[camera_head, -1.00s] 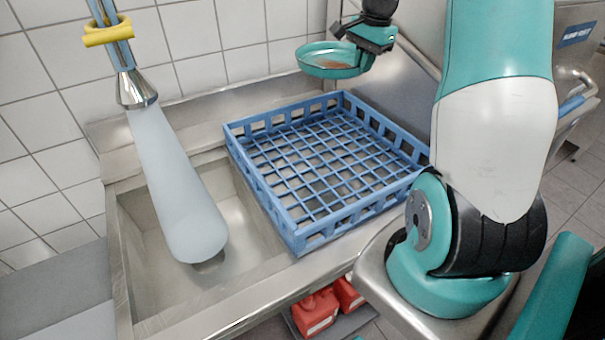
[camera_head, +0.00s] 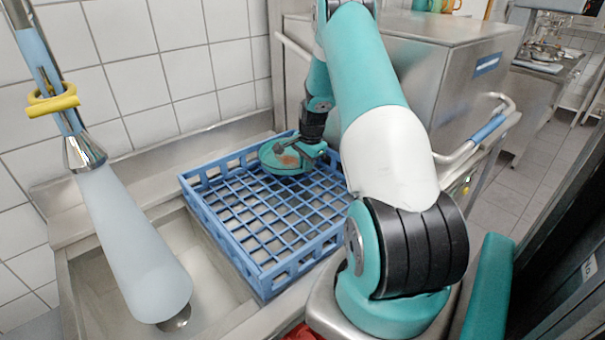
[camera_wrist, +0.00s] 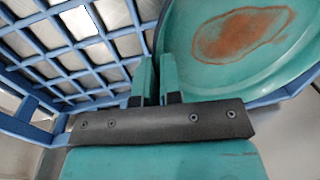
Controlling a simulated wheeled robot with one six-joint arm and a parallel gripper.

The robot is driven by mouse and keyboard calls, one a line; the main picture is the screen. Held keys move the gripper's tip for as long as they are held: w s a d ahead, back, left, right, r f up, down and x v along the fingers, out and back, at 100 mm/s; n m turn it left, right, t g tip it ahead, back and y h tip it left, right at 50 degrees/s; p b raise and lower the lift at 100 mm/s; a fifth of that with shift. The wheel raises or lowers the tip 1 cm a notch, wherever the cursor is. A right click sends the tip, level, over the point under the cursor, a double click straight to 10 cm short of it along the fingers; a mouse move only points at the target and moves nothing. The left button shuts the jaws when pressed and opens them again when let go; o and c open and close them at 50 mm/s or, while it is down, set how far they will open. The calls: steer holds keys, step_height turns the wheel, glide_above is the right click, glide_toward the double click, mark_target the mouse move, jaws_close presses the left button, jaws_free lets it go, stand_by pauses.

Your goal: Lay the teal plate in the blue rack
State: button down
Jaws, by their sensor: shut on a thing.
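The teal plate (camera_head: 277,160) has a reddish-brown stain in its middle. My gripper (camera_head: 312,152) is shut on the plate's rim, and the fingers also show in the wrist view (camera_wrist: 157,82). The plate is at the back of the blue rack (camera_head: 262,278), over its grid near the far corner. It looks roughly level, stained face up. I cannot tell whether it touches the grid. The wrist view shows the plate (camera_wrist: 195,45) at the upper right, beside the rack's grid (camera_wrist: 60,35).
The rack stands on a steel counter beside a sink basin (camera_head: 195,245). A spray hose with a yellow ring (camera_head: 53,104) hangs at the left. A tiled wall is behind. A steel dishwasher (camera_head: 440,70) with a bar handle stands at the right. Most of the rack's grid is bare.

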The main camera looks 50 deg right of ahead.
steer(key=shift+f+p, duration=0.5)
steer(key=shift+f, duration=1.5)
steer(key=shift+f, duration=0.15)
steer(key=c, duration=1.3)
jaws_free()
